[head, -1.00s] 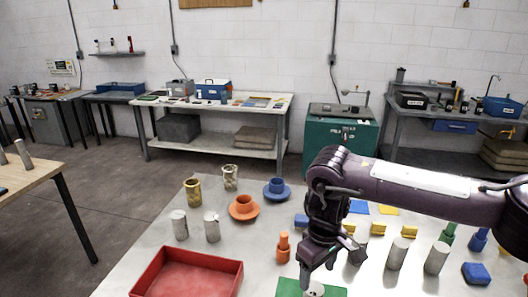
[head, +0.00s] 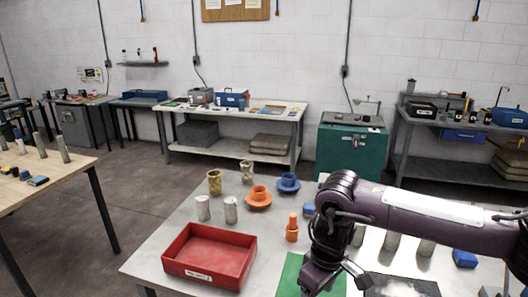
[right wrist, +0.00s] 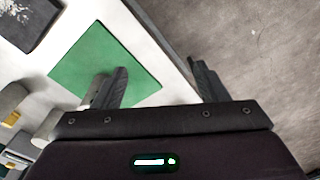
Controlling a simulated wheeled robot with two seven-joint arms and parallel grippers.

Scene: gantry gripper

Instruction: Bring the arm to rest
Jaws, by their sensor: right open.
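My right arm comes in from the right in the head view. Its gripper (head: 338,280) hangs at the front of the grey table, over or near the green mat (head: 293,272). In the right wrist view my right gripper (right wrist: 158,85) has its two dark fingers spread wide with nothing between them. The green mat (right wrist: 104,62) and the table's edge show beyond the fingers, with floor to the right. My left gripper is not in view.
A red tray (head: 209,258) sits left of the mat. Grey cylinders (head: 231,211), an orange piece (head: 292,228), an orange cup (head: 258,197) and a blue cup (head: 288,183) stand on the table (head: 167,238). A dark plate (head: 402,285) lies right. Another table (head: 50,172) stands left.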

